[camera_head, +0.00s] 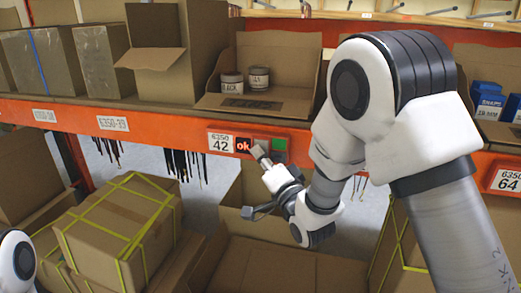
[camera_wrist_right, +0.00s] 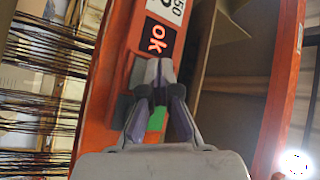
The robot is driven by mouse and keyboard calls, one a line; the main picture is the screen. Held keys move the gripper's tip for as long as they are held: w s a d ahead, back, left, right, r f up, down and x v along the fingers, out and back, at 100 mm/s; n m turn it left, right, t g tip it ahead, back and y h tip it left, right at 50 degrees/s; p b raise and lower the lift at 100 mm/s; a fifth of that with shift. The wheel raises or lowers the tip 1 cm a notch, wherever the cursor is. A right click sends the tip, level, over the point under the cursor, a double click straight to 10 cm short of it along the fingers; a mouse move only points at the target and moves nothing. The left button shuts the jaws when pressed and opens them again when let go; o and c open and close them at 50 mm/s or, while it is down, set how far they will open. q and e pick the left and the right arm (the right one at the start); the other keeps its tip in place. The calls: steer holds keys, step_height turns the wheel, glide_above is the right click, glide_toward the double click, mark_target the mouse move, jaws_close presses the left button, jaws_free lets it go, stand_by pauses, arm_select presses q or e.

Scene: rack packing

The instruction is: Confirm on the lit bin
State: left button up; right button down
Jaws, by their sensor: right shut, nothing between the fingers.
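A red pick-to-light module (camera_head: 215,153) sits on the orange shelf beam under an open bin (camera_head: 215,102) that holds two small tins (camera_head: 232,82). Its label reads 6350 42, and its display (camera_head: 243,146) shows "ok" in lit letters. A green button (camera_head: 279,146) is on its right part. My right gripper (camera_head: 258,151) is shut and empty, its tips in front of the module between display and green button. In the right wrist view the closed fingertips (camera_wrist_right: 152,72) lie just below the display (camera_wrist_right: 159,38), and green (camera_wrist_right: 156,120) shows between the fingers. Whether the tips touch is unclear.
Closed and open cardboard boxes (camera_head: 96,62) stand on the shelf to the left. Blue packs (camera_head: 488,102) stand at the right. Below the beam are strapped cartons (camera_head: 118,225) and open boxes (camera_head: 265,262). My left arm shows only at the lower left edge.

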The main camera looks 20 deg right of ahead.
steer(key=shift+s+a, duration=0.5)
steer(key=shift+s, duration=0.25)
steer(key=s+a, duration=0.1)
steer(key=s, duration=0.1)
steer(key=s+a+b, duration=0.1)
steer(key=s, duration=0.1)
steer(key=shift+a, duration=0.4)
stand_by(0.5)
